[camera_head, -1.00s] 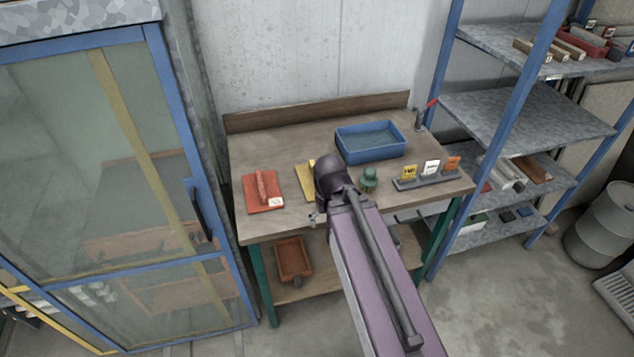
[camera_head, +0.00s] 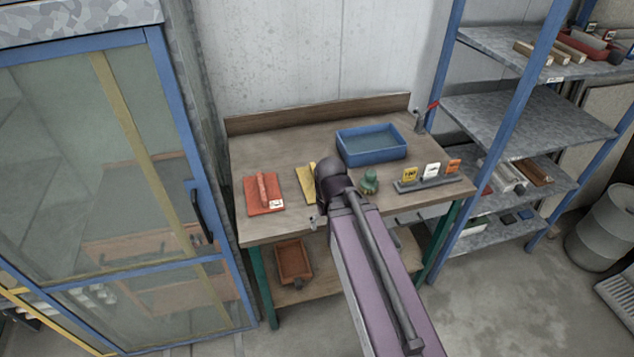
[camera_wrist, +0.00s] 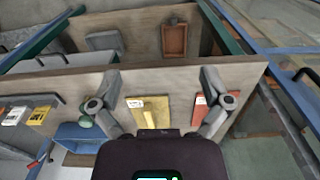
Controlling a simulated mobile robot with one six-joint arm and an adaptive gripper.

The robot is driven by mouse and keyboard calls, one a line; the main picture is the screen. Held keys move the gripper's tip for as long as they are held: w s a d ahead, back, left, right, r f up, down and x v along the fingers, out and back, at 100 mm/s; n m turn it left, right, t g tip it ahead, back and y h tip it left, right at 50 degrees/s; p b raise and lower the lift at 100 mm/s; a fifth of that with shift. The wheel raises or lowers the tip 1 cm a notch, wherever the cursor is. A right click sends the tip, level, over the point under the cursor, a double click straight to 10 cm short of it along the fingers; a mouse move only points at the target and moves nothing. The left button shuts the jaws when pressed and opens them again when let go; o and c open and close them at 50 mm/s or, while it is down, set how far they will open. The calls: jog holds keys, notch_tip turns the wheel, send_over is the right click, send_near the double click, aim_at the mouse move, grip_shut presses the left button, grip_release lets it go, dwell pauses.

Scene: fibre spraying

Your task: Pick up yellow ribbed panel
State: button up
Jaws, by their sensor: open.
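The yellow ribbed panel (camera_head: 307,184) lies on the workbench, partly hidden behind my arm in the head view. In the wrist view the yellow panel (camera_wrist: 148,112) lies flat between the lines of my two fingers, with a raised strip along it and a pale label near one end. My gripper (camera_wrist: 160,77) is open and empty, its fingers spread wide on either side of the panel in the picture. In the head view my arm hides most of the gripper. I cannot tell the exact height above the panel.
A red panel (camera_head: 264,194) lies left of the yellow one. A green object (camera_head: 369,182), a blue tray (camera_head: 370,158) and a rack of small cards (camera_head: 428,184) stand to the right. A wooden backboard (camera_head: 318,113) edges the workbench (camera_head: 287,221). A blue-framed glass cabinet (camera_head: 181,130) stands left.

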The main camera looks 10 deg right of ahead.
jog(key=c, duration=0.3)
jog(key=shift+f, duration=0.2)
jog(key=shift+c, duration=0.4)
notch_tip(320, 180, down, 2)
jog(key=b, duration=0.2)
jog(key=shift+f+b, duration=0.1)
jog(key=shift+b, duration=0.2)
jog(key=shift+c, duration=1)
